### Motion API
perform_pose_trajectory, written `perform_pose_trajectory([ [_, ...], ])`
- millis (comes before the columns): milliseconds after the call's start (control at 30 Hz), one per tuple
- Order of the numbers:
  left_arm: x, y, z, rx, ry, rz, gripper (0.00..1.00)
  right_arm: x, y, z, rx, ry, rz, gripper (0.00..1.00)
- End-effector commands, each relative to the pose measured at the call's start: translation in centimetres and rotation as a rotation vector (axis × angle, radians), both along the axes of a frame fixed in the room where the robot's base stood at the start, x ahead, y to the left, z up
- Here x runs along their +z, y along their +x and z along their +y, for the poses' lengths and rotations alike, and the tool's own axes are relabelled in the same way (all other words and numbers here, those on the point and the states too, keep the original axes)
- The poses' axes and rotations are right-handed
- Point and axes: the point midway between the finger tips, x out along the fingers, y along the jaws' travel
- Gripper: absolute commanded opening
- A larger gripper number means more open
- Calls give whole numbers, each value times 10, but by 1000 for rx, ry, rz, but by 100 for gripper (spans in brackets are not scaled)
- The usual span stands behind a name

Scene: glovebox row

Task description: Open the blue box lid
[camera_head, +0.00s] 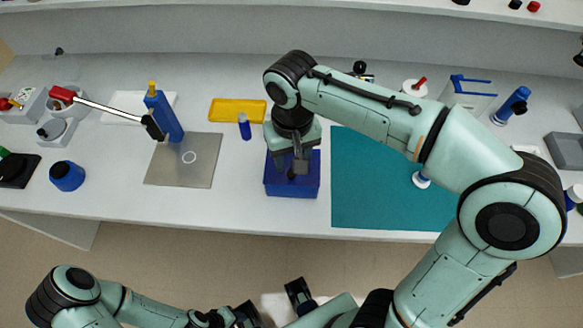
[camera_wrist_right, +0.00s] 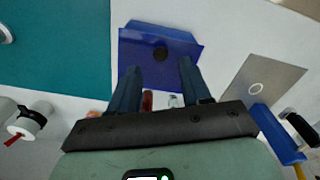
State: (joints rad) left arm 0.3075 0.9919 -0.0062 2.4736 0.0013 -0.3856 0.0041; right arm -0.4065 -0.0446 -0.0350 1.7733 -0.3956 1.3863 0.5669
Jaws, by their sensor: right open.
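The blue box (camera_head: 291,188) stands on the bench left of the teal mat.
The teal mat (camera_head: 380,200) lies right of the box. A grey plate (camera_head: 185,172) lies to the left. A blue-capped vial (camera_head: 244,126) and a yellow tray (camera_head: 238,110) stand behind left. A red item (camera_wrist_right: 147,100) and a pale item show between the fingers in the wrist view.

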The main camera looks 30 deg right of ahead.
Motion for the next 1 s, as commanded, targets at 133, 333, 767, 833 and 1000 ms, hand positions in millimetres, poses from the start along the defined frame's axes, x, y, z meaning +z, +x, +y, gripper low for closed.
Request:
perform_pose_trajectory([
  [133,-6,-2,0,-1,0,2,43,-28,-1,0,0,-2,3,48],
  [333,-9,-2,0,0,0,2,43,-46,0,0,0,-1,1,48],
  [767,-9,-2,0,0,0,2,43,-48,0,0,0,0,-1,19],
  [833,-9,-2,0,0,0,2,43,-48,0,0,0,0,-1,0],
  [1000,-9,-2,0,-1,0,2,43,-48,0,0,0,0,1,0],
])
